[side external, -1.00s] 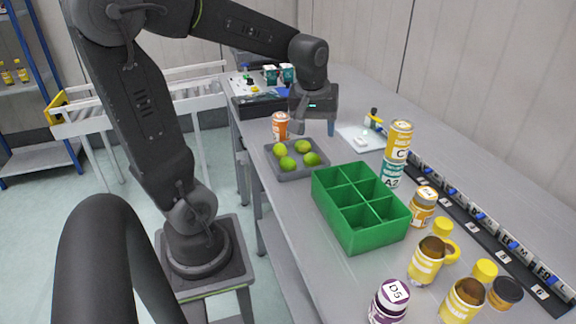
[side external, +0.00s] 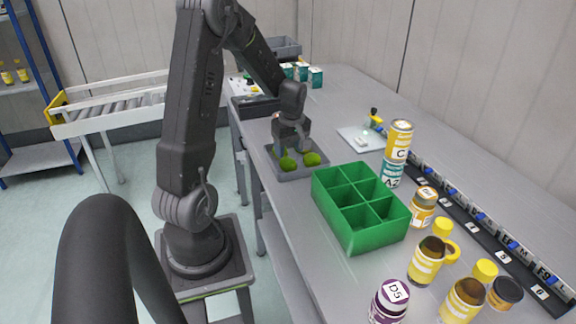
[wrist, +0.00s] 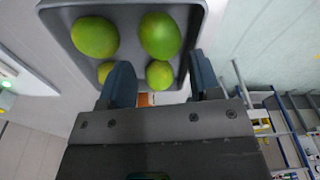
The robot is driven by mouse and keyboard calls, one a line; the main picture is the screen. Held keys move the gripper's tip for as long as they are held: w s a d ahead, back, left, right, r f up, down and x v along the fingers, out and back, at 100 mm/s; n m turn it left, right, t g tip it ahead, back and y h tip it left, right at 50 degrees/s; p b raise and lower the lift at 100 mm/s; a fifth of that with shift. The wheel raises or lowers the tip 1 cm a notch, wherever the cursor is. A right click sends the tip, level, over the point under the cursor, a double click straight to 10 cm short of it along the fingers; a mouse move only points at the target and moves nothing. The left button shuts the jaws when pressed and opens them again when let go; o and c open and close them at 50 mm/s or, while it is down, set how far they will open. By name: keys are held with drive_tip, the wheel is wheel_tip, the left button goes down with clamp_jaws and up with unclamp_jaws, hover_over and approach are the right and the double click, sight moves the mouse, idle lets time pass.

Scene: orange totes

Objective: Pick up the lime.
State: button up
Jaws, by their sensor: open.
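Several green limes lie in a small grey tray (side external: 297,175) on the table. In the side view a front-left lime (side external: 287,164) and a front-right lime (side external: 312,159) show clearly; the back ones are mostly hidden by my gripper (side external: 291,148). My gripper is open and points down above the back part of the tray. In the wrist view, two larger limes (wrist: 95,36) (wrist: 160,36) and two smaller-looking ones (wrist: 159,74) (wrist: 106,71) sit in the tray. My gripper's fingers (wrist: 162,80) stand apart, with one smaller-looking lime framed between them and no lime held.
A green divided crate (side external: 360,205) stands just right of the tray. Cans (side external: 397,140), jars and yellow mugs (side external: 427,260) stand further right and in front. A white board (side external: 360,140) lies behind. An orange item (wrist: 145,99) shows beyond the fingers in the wrist view.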

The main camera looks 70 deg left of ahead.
sight(288, 159)
drive_tip(key=shift+s+a+f, duration=0.1)
drive_tip(key=shift+a+f, duration=0.05)
drive_tip(key=shift+f, duration=1.25)
drive_tip(key=shift+a+f, duration=0.1)
drive_tip(key=shift+f, duration=1.25)
drive_tip(key=c, duration=0.6)
drive_tip(key=shift+o, duration=0.2)
